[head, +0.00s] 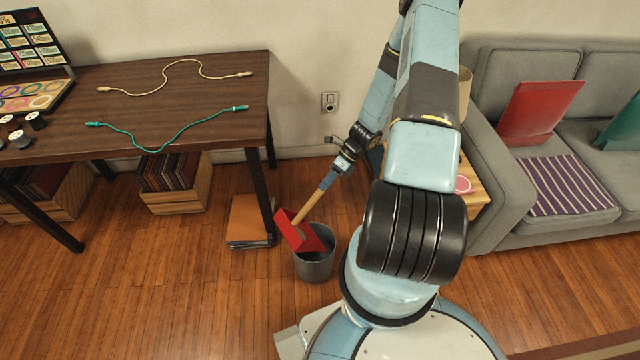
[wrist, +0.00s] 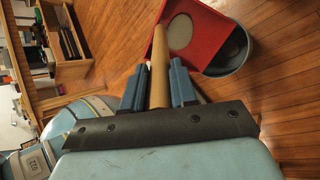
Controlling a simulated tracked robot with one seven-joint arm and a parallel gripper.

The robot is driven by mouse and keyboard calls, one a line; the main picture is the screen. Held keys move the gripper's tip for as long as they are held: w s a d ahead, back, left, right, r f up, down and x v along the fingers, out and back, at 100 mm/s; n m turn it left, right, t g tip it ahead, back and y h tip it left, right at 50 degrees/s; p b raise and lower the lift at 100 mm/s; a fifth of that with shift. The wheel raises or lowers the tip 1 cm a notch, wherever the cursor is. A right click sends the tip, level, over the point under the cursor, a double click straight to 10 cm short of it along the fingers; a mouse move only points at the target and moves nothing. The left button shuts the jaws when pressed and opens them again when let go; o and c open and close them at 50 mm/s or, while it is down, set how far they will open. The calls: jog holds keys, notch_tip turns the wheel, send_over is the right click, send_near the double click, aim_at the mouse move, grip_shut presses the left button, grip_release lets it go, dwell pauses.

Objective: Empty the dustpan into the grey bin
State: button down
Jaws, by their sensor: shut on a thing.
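The red dustpan (head: 286,229) has a wooden handle (head: 313,201) and hangs tilted over the grey bin (head: 315,270), which stands on the floor. My gripper (head: 329,179) is shut on the handle, with the pan beyond and below it. In the wrist view, the blue fingers of my gripper (wrist: 158,88) flank the handle. There the red dustpan (wrist: 212,33) overlaps the grey bin (wrist: 238,62). A beige-grey oval patch (wrist: 180,31) shows on the pan; I cannot tell whether it is dust. The bin's inside is mostly hidden.
A dark table (head: 170,90) with two cables stands at the left, its near right leg close to the bin. Orange and dark folders (head: 249,220) lie left of the bin. A grey sofa (head: 480,190) is at the right.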

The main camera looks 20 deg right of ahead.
jog(key=shift+w+d+f+y, duration=0.15)
jog(key=shift+d+y, duration=0.1)
jog(key=shift+d, duration=0.35)
jog(key=shift+d+f+y, duration=0.15)
jog(key=shift+d+y, duration=0.05)
jog(key=shift+d, duration=0.45)
jog(key=shift+w+d+f+y, duration=0.15)
jog(key=shift+d+y, duration=0.1)
jog(key=shift+d, duration=0.35)
dwell(1.4)
jog(key=shift+s+a+r+h, duration=0.35)
jog(key=shift+a+h, duration=0.2)
jog(key=shift+a, duration=1.1)
jog(key=shift+s+a+r+h, duration=0.2)
jog(key=shift+a+r+h, duration=0.3)
jog(key=shift+a, duration=1.1)
jog(key=shift+s+a+r+h, duration=0.35)
jog(key=shift+a+h, duration=0.2)
jog(key=shift+a, duration=1.1)
jog(key=s+a+t+h, duration=0.1)
jog(key=a+h, duration=0.5)
jog(key=a, duration=1.1)
jog(key=shift+s+h, duration=0.4)
jog(key=shift+s, duration=0.3)
